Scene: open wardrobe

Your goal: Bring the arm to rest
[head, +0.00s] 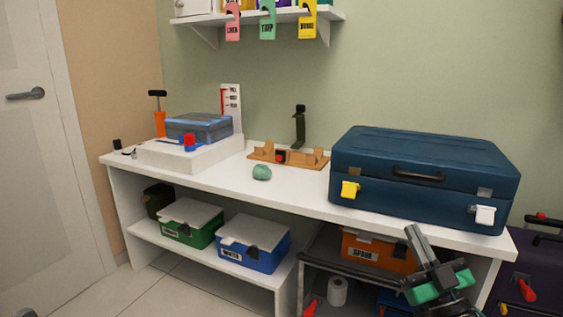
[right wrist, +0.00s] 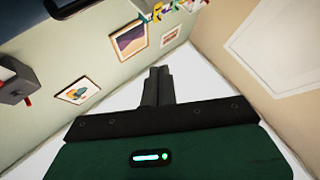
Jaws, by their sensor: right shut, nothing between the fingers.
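My right gripper (head: 413,232) is in the lower right of the head view, in front of the bench's front edge and below the blue suitcase. Its dark fingers point up and its body is green and black. In the right wrist view the two fingers (right wrist: 158,80) lie together, shut, with nothing between them. They point toward the upper walls and ceiling, away from the bench. My left gripper is in neither view.
The white bench (head: 225,185) carries a blue suitcase (head: 420,160), a green lump (head: 262,172), a wooden stand (head: 288,156) and a blue-grey case (head: 199,127). Below are green (head: 190,232) and blue (head: 252,255) boxes. A purple suitcase (head: 535,270) stands at right. Floor is free at front left.

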